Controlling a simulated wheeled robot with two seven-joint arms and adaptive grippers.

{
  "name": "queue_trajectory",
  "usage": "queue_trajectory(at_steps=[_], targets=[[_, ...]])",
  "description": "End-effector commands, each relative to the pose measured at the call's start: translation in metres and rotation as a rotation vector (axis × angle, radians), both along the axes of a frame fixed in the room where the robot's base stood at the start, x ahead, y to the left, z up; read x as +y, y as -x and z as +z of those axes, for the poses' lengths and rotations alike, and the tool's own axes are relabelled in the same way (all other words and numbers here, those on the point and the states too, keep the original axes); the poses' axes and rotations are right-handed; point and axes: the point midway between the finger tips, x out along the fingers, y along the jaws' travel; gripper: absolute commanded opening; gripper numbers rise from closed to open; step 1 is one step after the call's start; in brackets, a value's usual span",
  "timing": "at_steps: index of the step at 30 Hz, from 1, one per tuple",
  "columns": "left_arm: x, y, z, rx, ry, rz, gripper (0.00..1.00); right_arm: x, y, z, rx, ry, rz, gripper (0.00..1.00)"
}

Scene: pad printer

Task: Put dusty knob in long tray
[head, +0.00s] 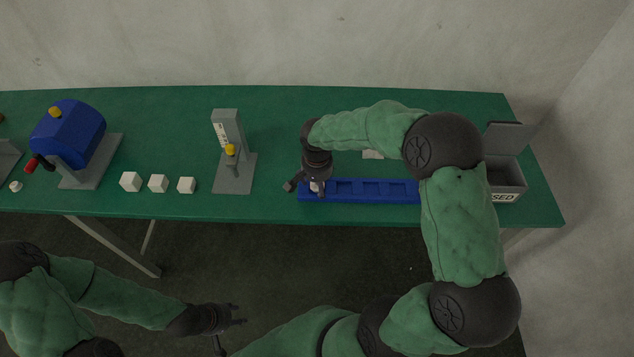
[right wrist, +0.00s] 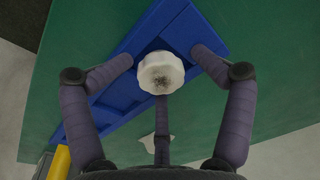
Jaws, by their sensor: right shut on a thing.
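The dusty knob (right wrist: 160,72) is white and scalloped, with a dark speckled patch on its face. My right gripper (right wrist: 160,82) is shut on it in the right wrist view. In the head view this gripper (head: 308,188) is at the left end of the long blue tray (head: 390,197), and a bit of the white knob (head: 315,187) shows there. The tray has several square pockets, also seen behind the knob in the right wrist view (right wrist: 128,65). I cannot tell whether the knob touches the tray. My left gripper (head: 238,314) is open and empty, in front of the table.
On the green table (head: 275,120), a grey stand with a yellow knob (head: 232,160) is left of the tray. A lidded grey box (head: 507,178) is at the right, partly behind my right arm.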

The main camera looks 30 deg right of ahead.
Motion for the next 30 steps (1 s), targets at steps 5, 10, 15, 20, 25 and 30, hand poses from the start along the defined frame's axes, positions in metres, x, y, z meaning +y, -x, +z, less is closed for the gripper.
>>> queue_trajectory(at_steps=[5,10,15,20,25,30], targets=[[0.0,0.0,0.013,0.0,0.0,0.0,0.4,0.003,0.006,0.009,0.02,-0.003,0.003,0.64],[0.0,0.0,0.025,0.0,0.0,0.0,0.4,0.003,0.005,0.048,0.008,-0.001,0.003,0.64],[0.0,0.0,0.036,0.0,0.0,0.0,0.4,0.005,0.007,0.084,0.006,-0.001,0.002,0.64],[0.0,0.0,0.043,0.0,0.0,0.0,0.4,0.005,0.008,0.11,0.005,-0.001,0.002,0.64],[0.0,0.0,0.047,0.0,0.0,0.0,0.4,0.006,0.009,0.126,0.004,-0.001,0.002,0.64],[0.0,0.0,0.047,0.0,0.0,0.0,0.4,0.006,0.009,0.13,0.005,-0.001,0.002,0.64]])
